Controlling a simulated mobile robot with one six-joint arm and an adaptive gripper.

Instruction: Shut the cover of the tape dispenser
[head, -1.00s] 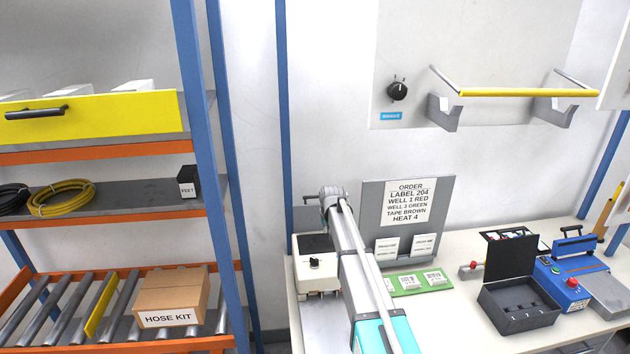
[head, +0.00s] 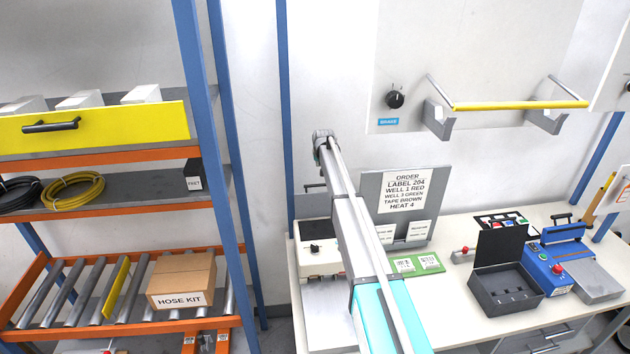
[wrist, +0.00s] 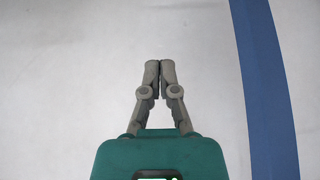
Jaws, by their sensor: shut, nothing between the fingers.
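In the head view my arm reaches up in front of the wall, left of the order board; the fingers cannot be made out there. No part is clearly marked as the tape dispenser. A blue device (head: 548,273) with a red button and a black handle stands at the right of the bench, apart from my gripper. A black box (head: 490,292) with its lid (head: 499,246) standing open is left of it. I cannot tell which is the dispenser.
A grey order board (head: 369,195) stands behind a green card (head: 417,264). A beige unit with a knob (head: 317,262) sits at the bench's left. A yellow rail (head: 520,105) juts from the wall panel. Blue posts (head: 287,110) and a shelf rack stand left.

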